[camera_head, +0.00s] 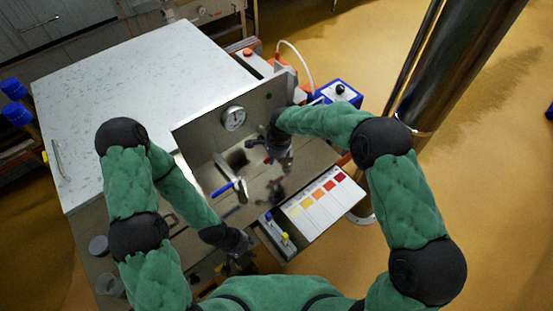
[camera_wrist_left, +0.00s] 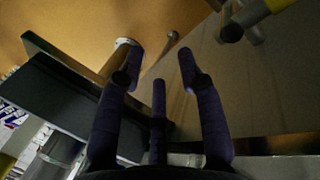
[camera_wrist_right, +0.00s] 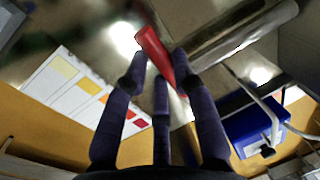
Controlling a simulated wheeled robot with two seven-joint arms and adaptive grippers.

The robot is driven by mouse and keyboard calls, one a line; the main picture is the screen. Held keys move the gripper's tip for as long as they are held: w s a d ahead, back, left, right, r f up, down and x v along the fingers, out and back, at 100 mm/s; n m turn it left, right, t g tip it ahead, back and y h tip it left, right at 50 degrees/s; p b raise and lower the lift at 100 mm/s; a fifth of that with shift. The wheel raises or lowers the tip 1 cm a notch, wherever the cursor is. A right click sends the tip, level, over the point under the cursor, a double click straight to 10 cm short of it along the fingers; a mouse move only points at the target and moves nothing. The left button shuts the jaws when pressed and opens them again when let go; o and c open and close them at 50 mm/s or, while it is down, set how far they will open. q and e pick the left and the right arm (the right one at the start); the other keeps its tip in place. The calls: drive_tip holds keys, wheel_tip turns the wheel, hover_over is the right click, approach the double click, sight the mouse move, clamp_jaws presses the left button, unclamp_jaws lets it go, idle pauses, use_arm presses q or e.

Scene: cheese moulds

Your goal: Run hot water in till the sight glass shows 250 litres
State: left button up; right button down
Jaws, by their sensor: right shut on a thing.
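A steel panel (camera_head: 200,133) carries a round white dial gauge (camera_head: 234,118) and a blue-handled lever (camera_head: 223,188). My right gripper (camera_head: 278,160) is at the panel's right side. In the right wrist view it is shut on a red handle (camera_wrist_right: 153,48), which runs between its fingers beside a steel pipe (camera_wrist_right: 240,32). My left gripper (camera_head: 238,246) is low in front of the panel; the left wrist view shows its fingers (camera_wrist_left: 161,60) apart with nothing between them. I cannot make out a sight glass or a water level.
A colour card (camera_head: 318,203) with yellow to red patches lies right of the panel. A small holder (camera_head: 276,230) with blue and yellow parts is beside it. A blue box (camera_head: 338,94) stands behind right. A thick steel column (camera_head: 445,65) rises at right. A pale worktop (camera_head: 130,95) fills the left.

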drive_tip(key=shift+w, duration=0.1)
idle(0.4)
drive_tip(key=c, duration=1)
unclamp_jaws()
wheel_tip(320, 180, up, 12)
drive_tip(key=s+d, duration=0.1)
drive_tip(key=s, duration=0.1)
drive_tip(key=shift+d, duration=0.15)
drive_tip(key=shift+f, duration=0.1)
